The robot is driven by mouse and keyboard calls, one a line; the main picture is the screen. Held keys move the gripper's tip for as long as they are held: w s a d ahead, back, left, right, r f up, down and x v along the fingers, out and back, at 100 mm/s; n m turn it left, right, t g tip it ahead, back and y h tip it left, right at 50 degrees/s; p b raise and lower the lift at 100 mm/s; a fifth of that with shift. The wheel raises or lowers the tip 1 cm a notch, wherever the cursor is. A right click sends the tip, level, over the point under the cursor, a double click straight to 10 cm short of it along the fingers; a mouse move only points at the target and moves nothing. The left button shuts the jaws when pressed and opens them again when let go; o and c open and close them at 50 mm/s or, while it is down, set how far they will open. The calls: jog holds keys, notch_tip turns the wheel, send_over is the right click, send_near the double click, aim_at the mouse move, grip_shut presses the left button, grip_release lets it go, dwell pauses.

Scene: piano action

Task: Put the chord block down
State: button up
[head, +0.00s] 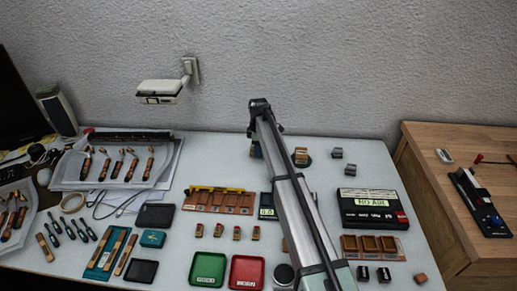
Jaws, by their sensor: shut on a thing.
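My arm rises from the bottom edge across the middle of the table in the head view. Its end is hidden behind its own links, so my gripper and whatever is between its jaws do not show. I cannot pick out the chord block with certainty. A small brown block (301,155) stands at the back of the table, just right of my arm, on or against a dark base. Several small brown blocks (218,230) stand in a row left of my arm.
A green tray (208,269) and a red tray (247,272) lie at the front. A slotted brown rack (219,201) is behind them. A black device (372,209) and small grey blocks (350,169) are at right.

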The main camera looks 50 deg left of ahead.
jog(key=shift+f, duration=0.1)
jog(key=o, duration=1.1)
jog(key=shift+c, duration=0.2)
notch_tip(320, 180, up, 12)
